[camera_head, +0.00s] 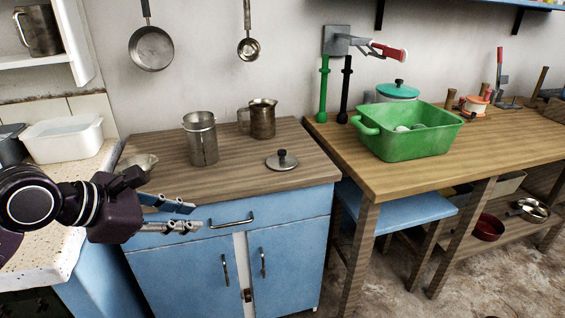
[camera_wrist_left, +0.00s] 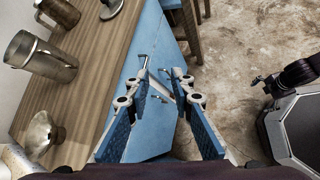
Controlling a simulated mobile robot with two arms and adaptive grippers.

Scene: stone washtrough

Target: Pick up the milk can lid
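The milk can lid (camera_head: 281,161), a small round grey metal lid with a dark knob, lies flat on the wooden top of the blue cabinet, near its right edge. It also shows partly at the top of the left wrist view (camera_wrist_left: 113,9). My left gripper (camera_head: 196,216) is in front of the cabinet, left of the lid and apart from it. In the left wrist view its two fingers (camera_wrist_left: 165,82) stand apart with nothing between them. A dark part of my body at the right of that view may include my right gripper, but its fingers are not clear.
On the cabinet (camera_head: 235,178) stand a metal can (camera_head: 201,140), a metal jug (camera_head: 262,119) and a small metal bowl (camera_head: 139,166). A green tub (camera_head: 408,132) sits on the wooden table to the right. The cabinet top around the lid is clear.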

